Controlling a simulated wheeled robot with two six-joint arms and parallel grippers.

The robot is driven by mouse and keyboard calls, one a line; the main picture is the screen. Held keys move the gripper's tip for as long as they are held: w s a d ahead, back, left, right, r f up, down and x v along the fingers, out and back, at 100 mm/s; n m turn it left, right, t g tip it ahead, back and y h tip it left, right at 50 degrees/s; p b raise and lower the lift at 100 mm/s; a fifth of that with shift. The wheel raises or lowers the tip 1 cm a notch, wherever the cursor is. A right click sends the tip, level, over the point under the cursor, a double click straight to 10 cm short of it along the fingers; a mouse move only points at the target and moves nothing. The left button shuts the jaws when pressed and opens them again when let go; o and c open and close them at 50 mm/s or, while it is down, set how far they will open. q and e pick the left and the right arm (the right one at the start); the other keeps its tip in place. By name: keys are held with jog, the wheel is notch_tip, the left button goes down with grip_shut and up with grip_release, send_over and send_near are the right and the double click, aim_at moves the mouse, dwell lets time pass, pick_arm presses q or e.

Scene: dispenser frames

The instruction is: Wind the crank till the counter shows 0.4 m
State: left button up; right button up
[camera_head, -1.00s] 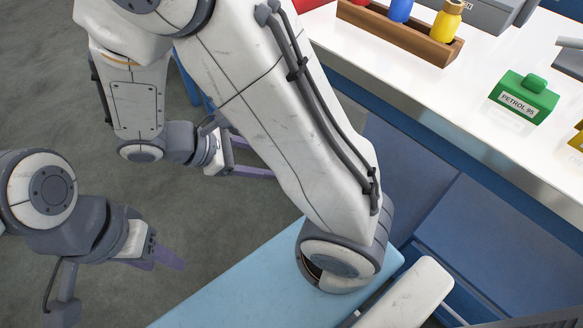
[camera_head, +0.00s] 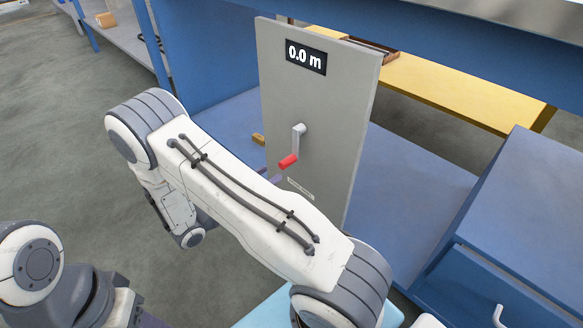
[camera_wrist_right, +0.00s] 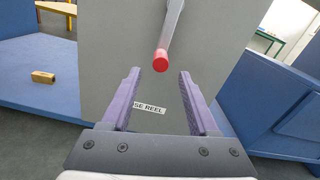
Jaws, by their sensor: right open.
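A grey upright panel (camera_head: 315,110) carries a black counter (camera_head: 306,57) that reads 0.0 m. The crank (camera_head: 298,140) is on the panel's face, its arm pointing down to a red grip (camera_head: 288,161). In the right wrist view the red grip (camera_wrist_right: 160,61) appears between the fingertips of my right gripper (camera_wrist_right: 160,73), which is open with purple fingers spread on either side. No finger visibly touches the grip. In the head view my arm hides most of the right gripper; a bit of purple finger (camera_head: 272,180) shows. My left gripper (camera_head: 145,319) is at the lower left, partly cut off.
A label (camera_wrist_right: 148,108) reading "SE REEL" sits below the crank. The panel stands on a blue surface (camera_head: 405,175). A blue box (camera_head: 525,215) stands to the right and a small wooden block (camera_wrist_right: 43,77) lies left of the panel.

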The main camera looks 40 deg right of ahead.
aim_at(291, 160)
jog(key=d+b, duration=0.1)
jog(key=d, duration=0.2)
jog(key=d+b, duration=0.1)
jog(key=d, duration=0.1)
jog(key=d+b, duration=0.2)
jog(key=d, duration=0.1)
jog(key=shift+w+d+f, duration=0.1)
jog(key=shift+w+d, duration=0.2)
jog(key=shift+d, duration=0.55)
grip_shut()
dwell(0.5)
